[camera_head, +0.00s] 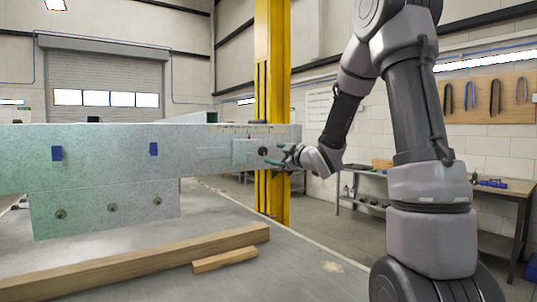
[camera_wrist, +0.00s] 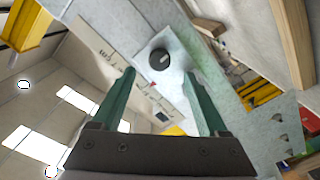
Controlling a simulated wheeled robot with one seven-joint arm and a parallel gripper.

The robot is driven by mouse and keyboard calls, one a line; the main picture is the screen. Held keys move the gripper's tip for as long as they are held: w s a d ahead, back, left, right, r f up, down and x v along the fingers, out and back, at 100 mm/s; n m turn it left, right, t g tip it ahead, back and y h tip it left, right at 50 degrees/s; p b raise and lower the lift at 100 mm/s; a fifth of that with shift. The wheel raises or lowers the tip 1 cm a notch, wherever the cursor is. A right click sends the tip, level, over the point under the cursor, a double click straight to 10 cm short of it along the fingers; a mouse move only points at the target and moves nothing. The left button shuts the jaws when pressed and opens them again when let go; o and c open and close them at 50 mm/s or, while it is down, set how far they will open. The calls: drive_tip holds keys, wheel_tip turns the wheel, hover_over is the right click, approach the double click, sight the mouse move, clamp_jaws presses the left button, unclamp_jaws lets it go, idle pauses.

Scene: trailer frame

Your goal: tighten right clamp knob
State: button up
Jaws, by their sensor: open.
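The clamp knob is a small dark round knob (camera_head: 263,151) on a light plate at the right end of the grey trailer frame (camera_head: 100,150). In the wrist view the knob (camera_wrist: 160,60) has a pale line across its face. It shows between and just beyond the tips of my two green fingers. My gripper (camera_head: 282,156) is open, at the right of the knob in the head view. In the wrist view my gripper (camera_wrist: 159,75) has nothing between its fingers. I cannot tell how far the fingertips are from the knob.
A printed scale (camera_wrist: 118,62) and a small red mark lie beside the knob. Several round fittings (camera_head: 112,207) sit on the frame's lower plate. Wooden beams (camera_head: 150,262) lie on the table in front. A yellow column (camera_head: 272,60) stands behind; a workbench (camera_head: 490,190) is at right.

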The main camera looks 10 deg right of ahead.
drive_tip(key=v, duration=0.4)
drive_tip(key=s+d+r+m+g+h, duration=0.1)
drive_tip(key=s+d+m+g+h, duration=0.1)
drive_tip(key=s+d+m+h, duration=0.3)
drive_tip(key=s+d+r+m+g+h, duration=0.1)
drive_tip(key=s+d+m+g+h, duration=0.1)
drive_tip(key=s+m, duration=0.4)
drive_tip(key=s+a+f+m+g+y, duration=0.1)
drive_tip(key=s+a+m+g, duration=0.1)
drive_tip(key=s, duration=0.7)
drive_tip(key=s+a+f+m+g+y, duration=0.1)
drive_tip(key=s+a+m+g, duration=0.2)
drive_tip(key=s, duration=0.7)
drive_tip(key=shift+s+a+f+m+g, duration=0.3)
drive_tip(key=shift+s+m, duration=0.05)
drive_tip(key=shift+m, duration=0.45)
